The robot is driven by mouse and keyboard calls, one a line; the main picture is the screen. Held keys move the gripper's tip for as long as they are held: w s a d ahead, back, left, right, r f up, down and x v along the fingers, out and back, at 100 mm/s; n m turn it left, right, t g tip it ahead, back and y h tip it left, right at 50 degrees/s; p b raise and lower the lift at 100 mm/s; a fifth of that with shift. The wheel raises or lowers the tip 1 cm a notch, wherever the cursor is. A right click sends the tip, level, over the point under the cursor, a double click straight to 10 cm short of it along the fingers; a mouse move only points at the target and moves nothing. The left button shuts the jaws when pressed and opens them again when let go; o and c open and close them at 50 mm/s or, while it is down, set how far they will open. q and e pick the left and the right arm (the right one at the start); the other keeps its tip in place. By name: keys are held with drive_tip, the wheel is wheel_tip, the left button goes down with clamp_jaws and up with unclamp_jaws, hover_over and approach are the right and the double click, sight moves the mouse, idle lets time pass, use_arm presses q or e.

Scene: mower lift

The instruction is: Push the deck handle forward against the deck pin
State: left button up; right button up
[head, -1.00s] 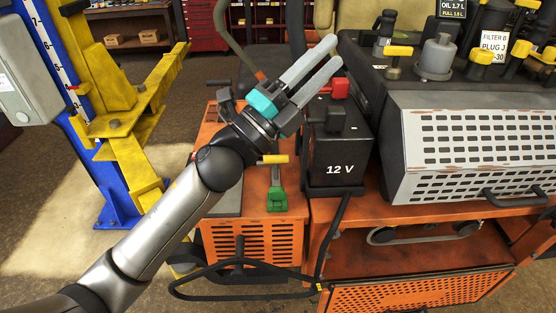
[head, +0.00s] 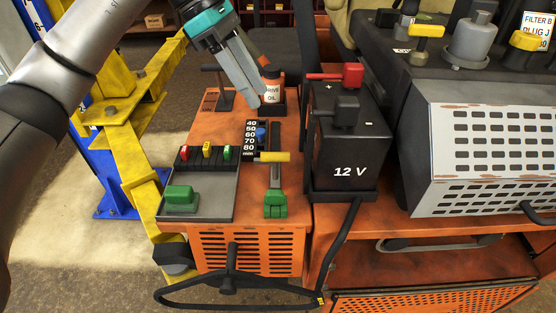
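A lever with a yellow grip (head: 273,157) stands in a dark slotted track on the orange deck, beside a 40-to-80 number scale (head: 250,136). It looks like the deck handle. A blue knob (head: 261,133) sits beside the scale, just behind the grip; it may be the deck pin, but I cannot tell for sure. A green block (head: 275,206) is at the near end of the track. My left gripper (head: 259,98) points down above the far part of the deck, apart from the yellow grip. Its fingers lie close together with nothing between them. My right gripper is out of view.
A black 12 V battery (head: 345,150) with a red terminal clamp stands right of the lever.

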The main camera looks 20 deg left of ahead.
sight(275, 161)
use_arm(q)
drive_tip(key=shift+y, duration=0.5)
drive_tip(key=a+x, duration=0.1)
drive_tip(key=x, duration=0.4)
drive_tip(key=a+f+b+x, duration=0.1)
drive_tip(key=x, duration=0.5)
drive_tip(key=a+x, duration=0.1)
drive_tip(key=x, duration=0.5)
drive_tip(key=shift+w+a+f+b, duration=0.1)
drive_tip(key=shift+w+f+b, duration=0.15)
drive_tip(key=shift+b, duration=0.15)
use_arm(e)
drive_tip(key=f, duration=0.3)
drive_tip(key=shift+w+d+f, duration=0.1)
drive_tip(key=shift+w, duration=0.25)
use_arm(q)
drive_tip(key=shift+r, duration=0.1)
clamp_jaws()
